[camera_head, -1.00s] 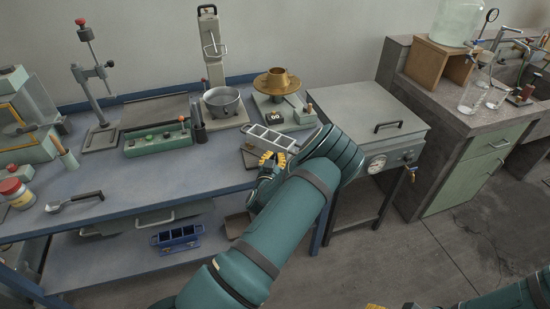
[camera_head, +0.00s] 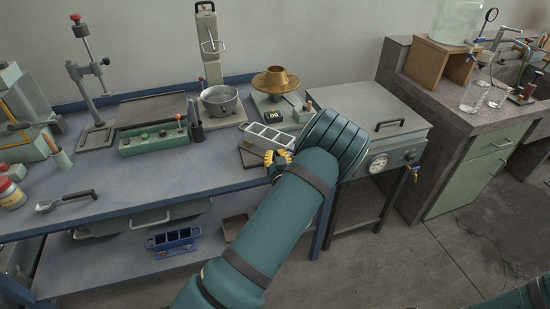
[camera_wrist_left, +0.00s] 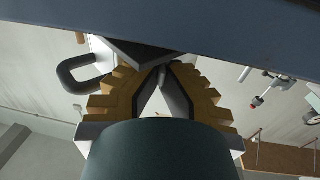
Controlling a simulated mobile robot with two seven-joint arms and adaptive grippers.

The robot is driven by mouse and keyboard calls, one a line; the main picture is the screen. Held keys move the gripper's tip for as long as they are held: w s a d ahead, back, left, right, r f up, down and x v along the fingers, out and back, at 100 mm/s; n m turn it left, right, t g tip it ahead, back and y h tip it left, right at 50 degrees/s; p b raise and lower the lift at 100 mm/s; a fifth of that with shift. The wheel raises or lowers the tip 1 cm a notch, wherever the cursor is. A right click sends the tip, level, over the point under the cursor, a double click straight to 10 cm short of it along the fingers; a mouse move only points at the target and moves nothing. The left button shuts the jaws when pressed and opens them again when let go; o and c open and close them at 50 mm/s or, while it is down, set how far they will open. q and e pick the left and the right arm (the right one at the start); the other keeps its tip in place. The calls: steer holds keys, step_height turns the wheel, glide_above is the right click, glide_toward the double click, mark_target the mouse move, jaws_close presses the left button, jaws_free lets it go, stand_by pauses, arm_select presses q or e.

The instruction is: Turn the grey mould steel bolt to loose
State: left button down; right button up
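The grey mould (camera_head: 268,136), a light metal block with a row of square compartments, sits near the front right edge of the blue bench. My left gripper (camera_head: 277,158) is at its front end, its yellow fingers close to the mould. In the left wrist view the two stepped fingers (camera_wrist_left: 162,72) converge, with a small grey rod end, likely the bolt (camera_wrist_left: 162,78), between their dark pads. I cannot tell whether the pads press on it. In the head view the bolt is hidden by the gripper. My right gripper is out of view; only part of that arm shows at lower right.
A dark plate (camera_head: 250,158) lies under the mould. A brass funnel on a scale (camera_head: 275,82) and a metal bowl (camera_head: 221,101) stand behind. A grey oven (camera_head: 370,113) stands to the right. A blue mould (camera_head: 173,239) is on the lower shelf.

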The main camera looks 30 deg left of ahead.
arm_select(q)
steer(key=c, duration=1.1)
jaws_free()
steer(key=shift+c, duration=0.2)
